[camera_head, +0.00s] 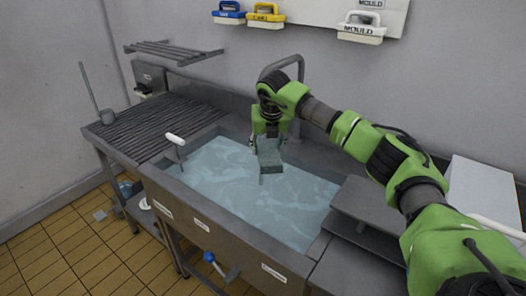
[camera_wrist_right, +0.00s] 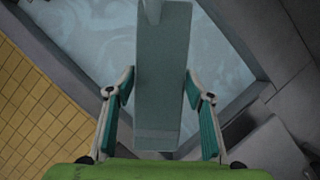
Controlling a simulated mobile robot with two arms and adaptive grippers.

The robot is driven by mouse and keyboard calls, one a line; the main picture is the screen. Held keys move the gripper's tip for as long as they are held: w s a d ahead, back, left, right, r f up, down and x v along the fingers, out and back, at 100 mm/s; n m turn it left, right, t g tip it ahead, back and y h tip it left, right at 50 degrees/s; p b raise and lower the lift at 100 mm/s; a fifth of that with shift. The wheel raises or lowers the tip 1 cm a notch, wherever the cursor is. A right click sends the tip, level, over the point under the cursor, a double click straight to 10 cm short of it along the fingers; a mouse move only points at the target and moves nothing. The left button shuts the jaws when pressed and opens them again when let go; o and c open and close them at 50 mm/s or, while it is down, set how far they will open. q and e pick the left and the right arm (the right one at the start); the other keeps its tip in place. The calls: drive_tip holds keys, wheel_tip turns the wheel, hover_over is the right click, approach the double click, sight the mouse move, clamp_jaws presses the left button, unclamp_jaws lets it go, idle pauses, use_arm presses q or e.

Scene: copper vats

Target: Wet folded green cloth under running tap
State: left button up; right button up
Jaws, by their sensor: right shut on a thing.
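My right gripper (camera_head: 267,139) is over the sink basin (camera_head: 222,190), pointing down, and is shut on the folded green cloth (camera_head: 270,158). The cloth looks grey-green and like a flat slab. In the right wrist view the cloth (camera_wrist_right: 160,75) lies between the two fingers of my right gripper (camera_wrist_right: 161,92). The grey curved tap (camera_head: 284,63) rises behind my right wrist; its outlet is hidden by my arm. A thin pale streak shows below the cloth, and I cannot tell if it is running water. My left gripper is not in view.
The basin holds rippled bluish water. A ribbed drainboard (camera_head: 150,122) lies to the left, and a white-handled tool (camera_head: 175,139) stands at the basin's left edge. Brushes hang on the wall, including a yellow one (camera_head: 266,17). A grey counter (camera_head: 368,205) lies right of the basin.

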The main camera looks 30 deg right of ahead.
sight(277, 160)
drive_tip(key=shift+s+a+r+b, duration=0.1)
drive_tip(key=shift+s+a+b, duration=0.15)
drive_tip(key=shift+s, duration=0.95)
drive_tip(key=shift+s+a+f+b, duration=0.1)
drive_tip(key=shift+s+a+b, duration=0.1)
drive_tip(key=shift+s, duration=1.05)
drive_tip(key=shift+s+a+r+b, duration=0.15)
drive_tip(key=shift+s+b, duration=0.1)
drive_tip(key=shift+s, duration=0.95)
drive_tip(key=s+r, duration=0.4)
drive_tip(key=s, duration=0.1)
drive_tip(key=shift+a+p, duration=0.4)
drive_tip(key=shift+p, duration=0.05)
drive_tip(key=shift+f, duration=0.1)
